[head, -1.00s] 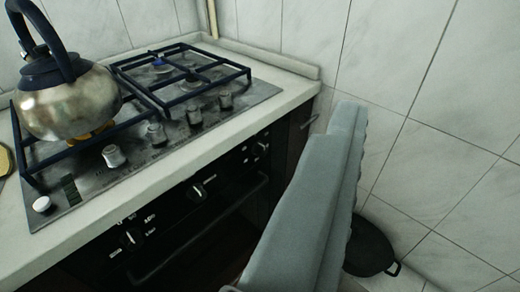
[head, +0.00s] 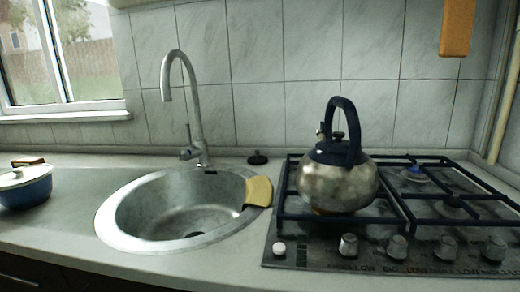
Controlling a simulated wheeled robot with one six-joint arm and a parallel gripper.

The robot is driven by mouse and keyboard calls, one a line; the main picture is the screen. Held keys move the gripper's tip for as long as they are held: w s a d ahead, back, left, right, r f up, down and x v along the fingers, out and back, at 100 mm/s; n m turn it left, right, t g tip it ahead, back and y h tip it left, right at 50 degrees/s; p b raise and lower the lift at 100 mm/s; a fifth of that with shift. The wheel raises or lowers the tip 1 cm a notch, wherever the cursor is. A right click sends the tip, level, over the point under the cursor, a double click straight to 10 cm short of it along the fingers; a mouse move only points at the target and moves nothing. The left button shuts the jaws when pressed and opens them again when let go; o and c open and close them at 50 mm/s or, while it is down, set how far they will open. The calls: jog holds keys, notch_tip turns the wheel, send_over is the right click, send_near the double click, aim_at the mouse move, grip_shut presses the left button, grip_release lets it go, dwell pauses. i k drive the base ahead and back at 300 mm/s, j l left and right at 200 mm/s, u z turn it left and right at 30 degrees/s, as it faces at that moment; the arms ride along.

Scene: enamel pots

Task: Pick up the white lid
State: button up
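A white lid (head: 14,177) sits on a small blue pot (head: 27,192) at the far left of the counter, in the head view. The pot is cut off by the left edge of the picture. A brown handle or knob (head: 28,162) shows at the top of the lid. My gripper is not in view now, so its state does not show.
A round steel sink (head: 115,222) with a tall faucet (head: 198,120) lies right of the pot, with a yellow cloth or sponge (head: 259,191) on its rim. A metal kettle (head: 338,185) stands on the gas stove (head: 290,255). Counter between pot and sink is clear.

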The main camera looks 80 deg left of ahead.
aim_at(17, 178)
jog(key=u, duration=3.8)
